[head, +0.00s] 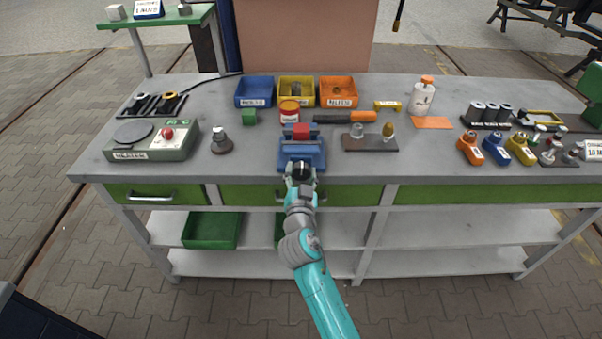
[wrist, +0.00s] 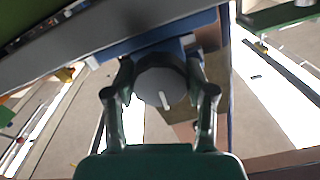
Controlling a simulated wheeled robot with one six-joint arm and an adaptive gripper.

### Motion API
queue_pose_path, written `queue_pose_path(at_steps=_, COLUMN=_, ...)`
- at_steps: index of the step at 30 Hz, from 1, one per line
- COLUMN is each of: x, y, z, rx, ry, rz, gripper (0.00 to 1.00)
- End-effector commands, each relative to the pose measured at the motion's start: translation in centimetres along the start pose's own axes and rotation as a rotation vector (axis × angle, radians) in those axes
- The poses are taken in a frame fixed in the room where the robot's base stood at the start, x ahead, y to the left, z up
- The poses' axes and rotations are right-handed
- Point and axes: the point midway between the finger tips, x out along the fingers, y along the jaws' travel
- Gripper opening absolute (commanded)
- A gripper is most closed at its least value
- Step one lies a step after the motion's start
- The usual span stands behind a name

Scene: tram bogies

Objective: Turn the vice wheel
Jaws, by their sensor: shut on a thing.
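The blue vice (head: 302,151) stands at the front edge of the grey workbench, with a red block (head: 301,131) at its jaws. The vice wheel (head: 301,169) is a dark round knob on the vice's front, facing me. In the wrist view the wheel (wrist: 162,84) is a dark grey disc with a white mark that points down and slightly right. My gripper (head: 301,180) is shut on the wheel; in the wrist view my gripper's two fingers (wrist: 163,98) sit on its left and right sides. The fingertips' contact is partly hidden by the wheel's rim.
An orange-handled tool (head: 345,117) and a red-and-white can (head: 289,111) lie behind the vice. A brown holder (head: 370,143) is to the right, a dark knobbed piece (head: 221,143) to the left. Green drawers (head: 150,194) run under the bench edge.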

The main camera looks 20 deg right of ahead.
Motion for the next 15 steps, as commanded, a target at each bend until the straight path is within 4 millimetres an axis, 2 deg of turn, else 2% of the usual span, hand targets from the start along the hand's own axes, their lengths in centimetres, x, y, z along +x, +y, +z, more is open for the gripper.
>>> queue_pose_path(at_steps=15, x=-0.01, y=-0.07, z=0.01, rx=0.435, ry=0.000, rz=0.000, gripper=0.20)
